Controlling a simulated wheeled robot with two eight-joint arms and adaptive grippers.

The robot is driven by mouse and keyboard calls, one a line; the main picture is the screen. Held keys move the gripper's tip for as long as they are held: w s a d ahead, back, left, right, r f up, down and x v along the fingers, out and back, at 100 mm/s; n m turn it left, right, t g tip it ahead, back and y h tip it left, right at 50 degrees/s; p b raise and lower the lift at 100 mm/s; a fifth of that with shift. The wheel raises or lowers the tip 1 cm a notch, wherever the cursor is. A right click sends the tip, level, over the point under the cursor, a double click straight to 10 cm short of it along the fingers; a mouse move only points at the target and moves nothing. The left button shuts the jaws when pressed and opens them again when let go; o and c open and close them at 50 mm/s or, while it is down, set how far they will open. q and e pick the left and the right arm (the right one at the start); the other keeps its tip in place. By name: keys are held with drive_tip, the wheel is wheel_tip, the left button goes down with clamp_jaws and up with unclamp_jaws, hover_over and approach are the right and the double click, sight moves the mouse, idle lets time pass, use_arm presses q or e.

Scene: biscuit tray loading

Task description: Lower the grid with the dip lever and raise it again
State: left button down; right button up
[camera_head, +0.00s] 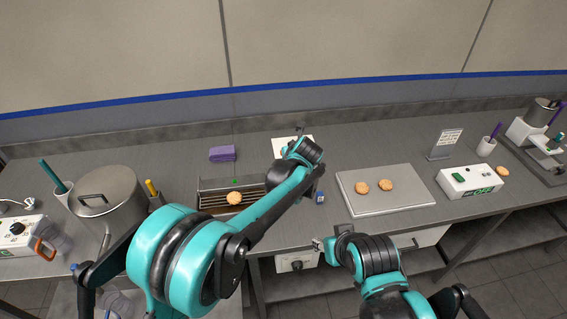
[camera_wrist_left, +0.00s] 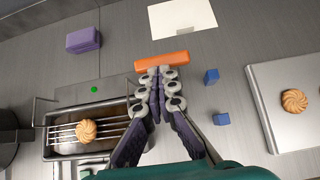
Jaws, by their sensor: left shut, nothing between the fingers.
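The wire grid (camera_wrist_left: 62,130) sits in a dark metal trough (camera_wrist_left: 108,112) at the left of the left wrist view, with a round biscuit (camera_wrist_left: 86,131) on it. The grid (camera_head: 212,202) and biscuit (camera_head: 234,198) also show in the head view. An orange bar (camera_wrist_left: 168,61), perhaps the dip lever's handle, lies just beyond my left gripper's fingertips (camera_wrist_left: 157,75). That gripper is shut and empty; I cannot tell whether it touches the bar. My left arm hides this spot in the head view. My right gripper (camera_head: 325,245) hangs before the table's front edge, its jaws unclear.
A tray (camera_head: 385,207) with two biscuits lies right of my left arm. Small blue blocks (camera_wrist_left: 211,76) lie between bar and tray. A purple block (camera_head: 222,153) and white sheet (camera_wrist_left: 181,18) lie behind. A lidded pot (camera_head: 105,190) stands left; a white switch box (camera_head: 468,181) right.

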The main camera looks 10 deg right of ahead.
use_arm(q)
drive_tip(key=w, duration=0.1)
drive_tip(key=w+r, duration=0.1)
drive_tip(key=w, duration=0.1)
drive_tip(key=shift+w+d+r, duration=0.1)
drive_tip(key=shift+w+d, duration=0.1)
drive_tip(key=shift+w, duration=0.05)
drive_tip(key=shift+w+r+p, duration=0.15)
drive_tip(key=shift+w+p, duration=0.25)
drive_tip(key=shift+w, duration=0.55)
drive_tip(key=shift+w+r, duration=0.15)
drive_tip(key=shift+w, duration=0.1)
drive_tip(key=shift+a, duration=0.1)
